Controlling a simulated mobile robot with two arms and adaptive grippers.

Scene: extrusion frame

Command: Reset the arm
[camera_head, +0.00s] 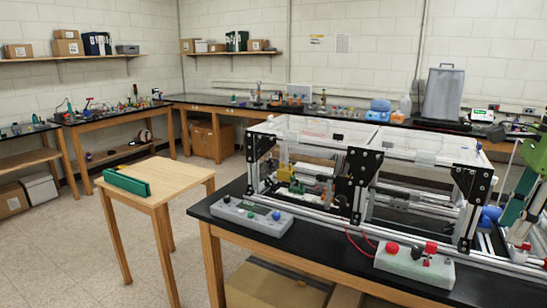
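At the right edge, a green and metal arm part (519,200) comes into view beside the extrusion frame (427,158). It slants down toward the black table, and its lower end is close to the frame's right corner. My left gripper is not in view. The frame has metal rails, black corner brackets and clear top panels.
A grey control box (238,215) and a box with a red button (414,265) sit along the black table's front. A small wooden table (172,183) with a green block (127,184) stands left. Cluttered benches line the walls. The floor at left is clear.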

